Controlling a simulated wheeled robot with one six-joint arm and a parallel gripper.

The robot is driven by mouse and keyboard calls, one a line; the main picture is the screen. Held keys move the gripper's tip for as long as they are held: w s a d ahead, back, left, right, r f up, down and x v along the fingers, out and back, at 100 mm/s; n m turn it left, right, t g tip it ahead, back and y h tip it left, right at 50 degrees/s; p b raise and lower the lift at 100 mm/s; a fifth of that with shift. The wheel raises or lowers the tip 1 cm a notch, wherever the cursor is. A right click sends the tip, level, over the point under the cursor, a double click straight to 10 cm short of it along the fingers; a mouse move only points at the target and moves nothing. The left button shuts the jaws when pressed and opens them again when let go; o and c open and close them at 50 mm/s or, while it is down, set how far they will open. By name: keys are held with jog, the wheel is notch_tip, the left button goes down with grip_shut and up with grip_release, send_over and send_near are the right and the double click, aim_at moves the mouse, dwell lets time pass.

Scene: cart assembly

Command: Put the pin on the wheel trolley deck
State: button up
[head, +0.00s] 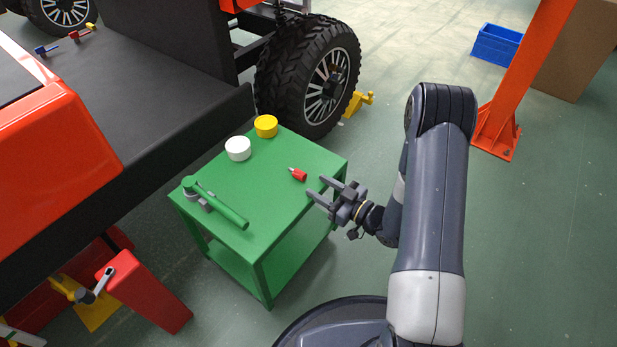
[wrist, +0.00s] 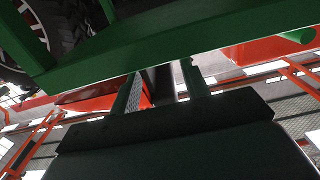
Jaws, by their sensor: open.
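A small red pin (head: 299,174) with a pale metal tip lies on the top of the green table (head: 275,190), near its right edge. My gripper (head: 318,189) is open and empty at the table's right edge, a short way from the pin. Its fingers point left toward the table; their exact height against the tabletop is hard to tell. In the wrist view the green table's edge (wrist: 180,42) crosses the top, and the pin does not show. I cannot identify a wheel trolley deck for certain in either view.
A white cylinder (head: 238,148), a yellow cylinder (head: 266,126) and a green-handled tool (head: 225,208) are on the table. A dark vehicle frame and large wheel (head: 310,80) stand behind. An orange post (head: 515,85) and blue crate (head: 497,45) are at upper right.

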jog(key=v, duration=0.6)
jog(key=shift+p, duration=0.45)
